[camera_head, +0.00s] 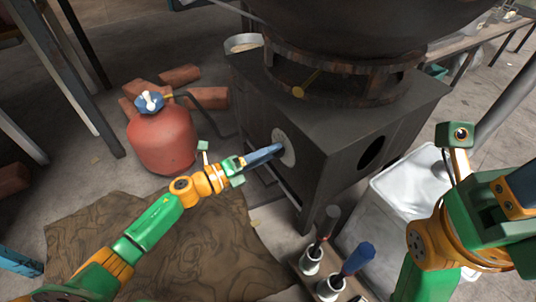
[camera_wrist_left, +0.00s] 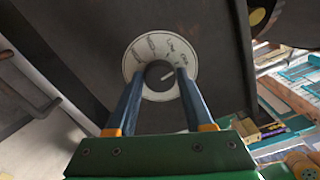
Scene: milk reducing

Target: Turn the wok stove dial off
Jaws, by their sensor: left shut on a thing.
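The wok stove (camera_head: 330,135) is a dark metal box with a round white dial plate (camera_head: 289,153) on its front face. The left wrist view shows the plate (camera_wrist_left: 160,44) with dark markings and a grey round knob (camera_wrist_left: 158,76) with a pale pointer line at its middle. My left gripper (camera_head: 279,150) reaches the dial from the left. Its two blue fingers (camera_wrist_left: 160,74) are on both sides of the knob, shut on it. The wok (camera_head: 370,25) sits on a rusty ring on top of the stove.
A red gas cylinder (camera_head: 163,138) with a blue valve and hose stands left of the stove, near loose bricks (camera_head: 180,76). A brown mat (camera_head: 200,250) lies below my left arm.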

